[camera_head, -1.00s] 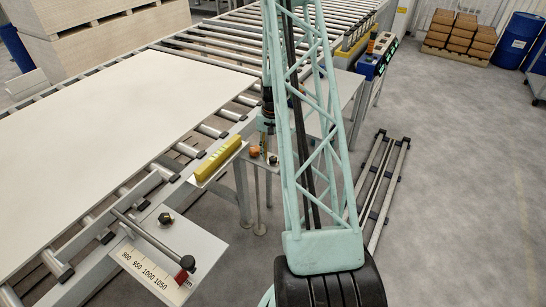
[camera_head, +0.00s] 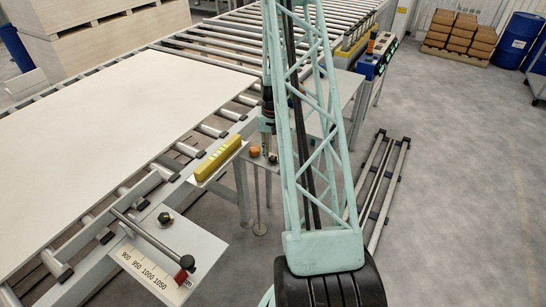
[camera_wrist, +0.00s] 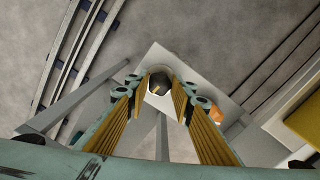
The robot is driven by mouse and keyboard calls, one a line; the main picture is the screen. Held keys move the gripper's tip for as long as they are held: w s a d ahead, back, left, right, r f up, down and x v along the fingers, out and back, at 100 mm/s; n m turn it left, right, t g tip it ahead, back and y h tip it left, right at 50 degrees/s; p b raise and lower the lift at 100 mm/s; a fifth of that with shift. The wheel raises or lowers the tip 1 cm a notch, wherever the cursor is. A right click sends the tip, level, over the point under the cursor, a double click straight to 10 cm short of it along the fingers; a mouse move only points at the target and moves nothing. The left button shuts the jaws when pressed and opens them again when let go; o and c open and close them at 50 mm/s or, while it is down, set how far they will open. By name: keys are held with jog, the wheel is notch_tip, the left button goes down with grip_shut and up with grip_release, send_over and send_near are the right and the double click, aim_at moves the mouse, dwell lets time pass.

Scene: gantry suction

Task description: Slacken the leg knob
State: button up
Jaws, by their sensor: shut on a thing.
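The leg knob is dark and round with a pale yellow mark on top (camera_wrist: 160,84). It stands on a small light plate (camera_wrist: 152,57) and sits between my gripper's fingertips (camera_wrist: 158,92) in the wrist view. My gripper is shut on it, with yellow-padded fingers on either side. In the head view my gripper (camera_head: 267,148) points down at the small plate beside the roller line. The dark knob (camera_head: 273,158) shows at its fingertips, partly hidden. An orange knob (camera_head: 254,151) is just left of it and also shows in the wrist view (camera_wrist: 217,115).
A yellow block (camera_head: 217,157) lies on a ledge to the left. A scale plate (camera_head: 160,270) with a bar and a red-ended pointer is at the lower left. A large white board (camera_head: 110,120) covers the rollers. Rails (camera_head: 385,190) lie on the floor to the right.

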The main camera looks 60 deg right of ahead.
jog(key=shift+n, duration=2)
jog(key=o, duration=0.8)
jog(key=shift+o, duration=0.2)
jog(key=shift+r, duration=0.2)
notch_tip(320, 180, up, 12)
jog(key=shift+f, duration=0.2)
jog(key=shift+r, duration=0.1)
